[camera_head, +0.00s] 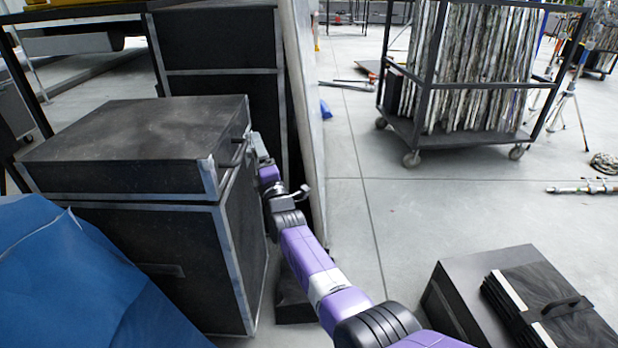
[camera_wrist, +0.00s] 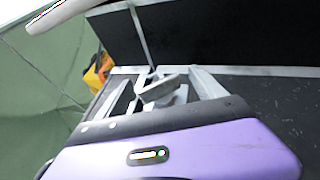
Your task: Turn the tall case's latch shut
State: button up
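The tall case (camera_head: 228,240) is a black box with metal edging at the left in the head view, its lid (camera_head: 130,145) lying closed on top. My gripper (camera_head: 262,158) is at the case's right side, just below the lid's handle. In the wrist view, my gripper (camera_wrist: 163,82) has its two pale fingers spread apart. A small grey metal piece, seemingly the latch (camera_wrist: 158,88), shows between them near the case's metal edge. I cannot tell whether a finger touches it. The latch is hidden or too small to make out in the head view.
A blue cover (camera_head: 85,285) lies at the lower left. A pale upright panel (camera_head: 302,110) stands close behind my gripper. A wheeled rack (camera_head: 455,140) stands at the back right. A low black case (camera_head: 470,285) is at the lower right. The middle floor is clear.

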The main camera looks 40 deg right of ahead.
jog(key=shift+w+a+r+m+g+y+p, duration=0.15)
jog(key=shift+g+p, duration=0.25)
jog(key=shift+p, duration=1.05)
jog(key=shift+s+a+r+m+g+y+p, duration=0.15)
jog(key=shift+m+g+p, duration=0.2)
jog(key=shift+p, duration=1.1)
jog(key=shift+w+a+r+m+g+p, duration=0.15)
jog(key=shift+g+p, duration=0.3)
jog(key=shift+p, duration=1)
jog(key=shift+d+g+p, duration=0.1)
jog(key=shift+g+p, duration=0.2)
jog(key=shift+p, duration=0.8)
jog(key=s+a+r+m+p, duration=0.1)
jog(key=s+r+m+p, duration=0.1)
jog(key=s, duration=0.9)
jog(key=s+a+r+m+t+y+p, duration=0.1)
jog(key=s+a+r+m+p, duration=0.1)
jog(key=s+m, duration=0.4)
jog(key=s+a+r+m+y+p, duration=0.1)
jog(key=s+r+m+p, duration=0.3)
jog(key=s, duration=1.2)
jog(key=shift+a+p, duration=0.5)
jog(key=shift+p, duration=0.6)
